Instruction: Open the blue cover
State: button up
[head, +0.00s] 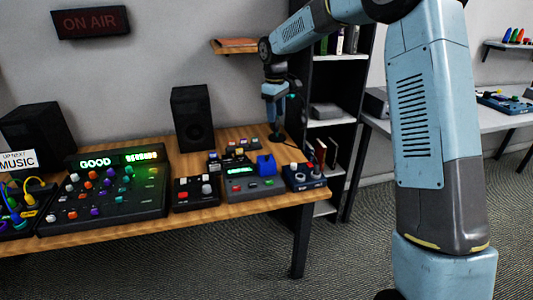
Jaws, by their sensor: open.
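A small blue cover (266,165) stands on the right part of a grey control box (252,188) with a lit green display, near the right end of the wooden table. From this view I cannot tell clearly whether the cover is closed or partly raised. My gripper (277,134) points down above the back right of the table, behind the blue cover and apart from it. It is open and looks empty, but its fingers are small and dark here.
A dark blue box with knobs (303,177) sits right of the grey box, and a small black box (195,192) sits left. A large mixer (105,190), a black speaker (192,118) and shelves (337,122) stand around. The table's front edge (150,234) is clear.

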jog(key=n, duration=0.1)
send_near(267, 156)
jog(key=shift+g, duration=0.4)
jog(key=f, duration=0.5)
jog(key=w+f, duration=0.1)
jog(key=f, duration=0.2)
jog(key=shift+d+f, duration=0.15)
grip_shut()
dwell(0.3)
